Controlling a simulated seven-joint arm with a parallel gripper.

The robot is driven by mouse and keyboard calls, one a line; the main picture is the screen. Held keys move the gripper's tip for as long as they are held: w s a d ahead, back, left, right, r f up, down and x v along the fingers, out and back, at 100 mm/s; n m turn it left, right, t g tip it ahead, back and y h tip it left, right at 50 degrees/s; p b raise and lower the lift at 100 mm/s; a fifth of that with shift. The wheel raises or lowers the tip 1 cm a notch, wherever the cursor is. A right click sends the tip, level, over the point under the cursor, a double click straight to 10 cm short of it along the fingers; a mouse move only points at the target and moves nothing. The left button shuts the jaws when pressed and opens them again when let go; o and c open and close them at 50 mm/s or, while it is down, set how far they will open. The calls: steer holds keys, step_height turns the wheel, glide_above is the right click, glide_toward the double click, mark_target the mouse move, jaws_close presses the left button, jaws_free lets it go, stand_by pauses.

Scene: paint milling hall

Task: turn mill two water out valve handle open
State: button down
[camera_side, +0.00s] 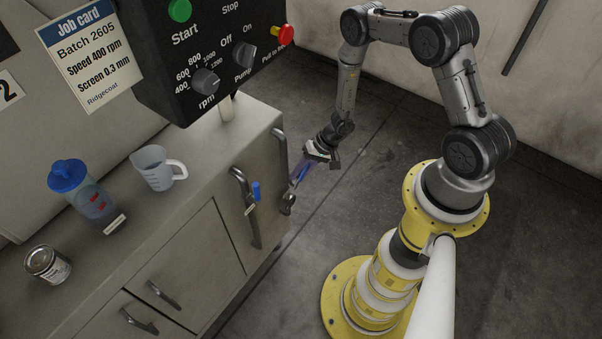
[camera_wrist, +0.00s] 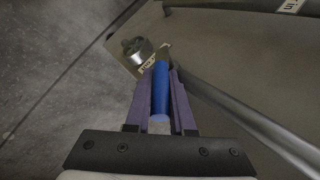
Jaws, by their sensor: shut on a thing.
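In the wrist view, a blue valve handle (camera_wrist: 160,88) lies between the two purple fingers of my gripper (camera_wrist: 161,76), which is shut on it. The handle's near end shows between the fingers. A metal valve body (camera_wrist: 137,50) sits just past the fingertips, with a small pale label (camera_wrist: 150,65) whose text I cannot read fully. In the side view my gripper (camera_side: 298,175) is at the cabinet's right end, by a grey pipe with a valve (camera_side: 288,201). The handle is mostly hidden there. Its exact angle to the pipe is hard to tell.
A second pipe (camera_side: 240,182) with a blue handle (camera_side: 256,191) is on the cabinet front. On the cabinet top (camera_side: 206,150) stand a clear jug (camera_side: 154,169), a blue-lidded bottle (camera_side: 90,198) and a tin (camera_side: 47,264). A control box (camera_side: 205,45) overhangs it. The floor at right is clear around my base.

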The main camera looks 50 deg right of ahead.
steer(key=shift+s+a+r+n+h, duration=0.1)
steer(key=shift+s+a+n+h, duration=0.2)
steer(key=shift+h, duration=0.65)
steer(key=shift+w+a+r+n+h, duration=0.1)
steer(key=shift+a+h, duration=0.3)
steer(key=shift+h, duration=0.55)
steer(key=shift+r+h, duration=0.1)
steer(key=shift+h, duration=0.5)
steer(key=c, duration=0.8)
jaws_free()
steer(key=shift+w, duration=0.1)
steer(key=shift+r, duration=0.1)
steer(key=shift+r, duration=0.55)
steer(key=v, duration=1.2)
steer(key=shift+s+r, duration=0.25)
